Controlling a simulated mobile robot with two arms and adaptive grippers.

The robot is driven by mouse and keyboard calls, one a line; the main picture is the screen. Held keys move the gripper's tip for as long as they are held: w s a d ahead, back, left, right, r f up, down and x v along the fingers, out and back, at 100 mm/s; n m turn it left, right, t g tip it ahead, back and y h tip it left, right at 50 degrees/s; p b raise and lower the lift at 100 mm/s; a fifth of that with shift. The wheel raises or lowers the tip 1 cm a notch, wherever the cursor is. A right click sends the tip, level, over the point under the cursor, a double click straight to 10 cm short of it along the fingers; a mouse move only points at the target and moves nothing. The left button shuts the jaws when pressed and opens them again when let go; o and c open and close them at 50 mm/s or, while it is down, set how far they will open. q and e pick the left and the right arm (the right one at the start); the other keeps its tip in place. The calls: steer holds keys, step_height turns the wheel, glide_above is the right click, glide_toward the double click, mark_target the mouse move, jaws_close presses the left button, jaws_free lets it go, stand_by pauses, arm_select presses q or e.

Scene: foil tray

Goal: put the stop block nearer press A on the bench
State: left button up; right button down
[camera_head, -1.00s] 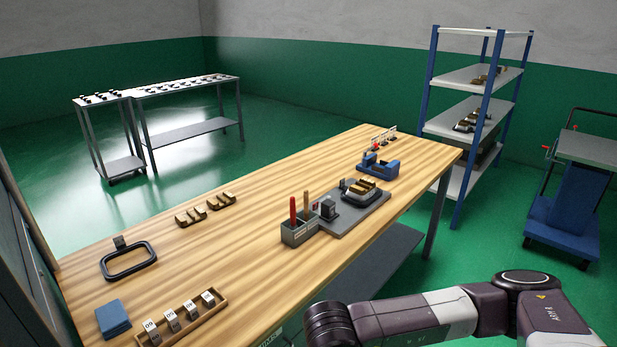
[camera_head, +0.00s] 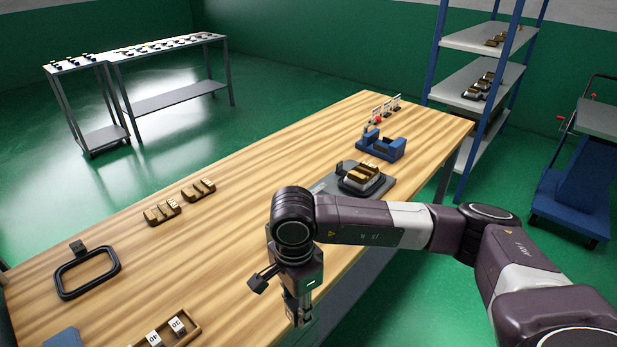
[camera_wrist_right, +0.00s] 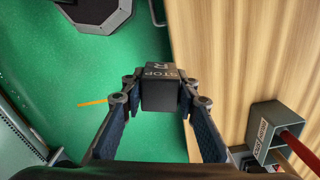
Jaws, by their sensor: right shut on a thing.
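My right gripper (camera_head: 300,316) points down near the front edge of the wooden bench (camera_head: 235,240). In the right wrist view it (camera_wrist_right: 160,98) is shut on a dark stop block (camera_wrist_right: 161,74) with "STOP" and "R" on its top. The block is held between the fingertips, with green floor and the bench edge behind it. In the head view I cannot make the block out clearly. I cannot tell which fixture is press A. My left gripper is out of view.
A blue fixture (camera_head: 381,148) and a grey plate (camera_head: 383,191) are at the far end. Wooden rests (camera_head: 162,212) lie mid-bench. A grey holder (camera_wrist_right: 259,128) with a red handle (camera_wrist_right: 292,146) is at the wrist view's lower right.

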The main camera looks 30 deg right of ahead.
steer(key=w+a+r+m, duration=0.1)
steer(key=w+r+m, duration=0.4)
steer(key=m, duration=0.7)
step_height(320, 180, up, 9)
steer(key=m, duration=1.7)
glide_above(268, 306)
step_height(268, 306, down, 16)
steer(key=shift+p, duration=0.6)
step_height(268, 306, down, 4)
steer(key=shift+r+p, duration=0.1)
steer(key=shift+p, duration=0.3)
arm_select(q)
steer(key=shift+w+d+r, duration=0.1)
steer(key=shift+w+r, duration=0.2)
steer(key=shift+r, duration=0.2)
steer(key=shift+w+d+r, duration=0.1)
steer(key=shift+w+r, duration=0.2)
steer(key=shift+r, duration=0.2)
arm_select(e)
steer(key=shift+f, duration=0.2)
steer(key=shift+f, duration=0.15)
steer(key=c, duration=1.5)
jaws_free()
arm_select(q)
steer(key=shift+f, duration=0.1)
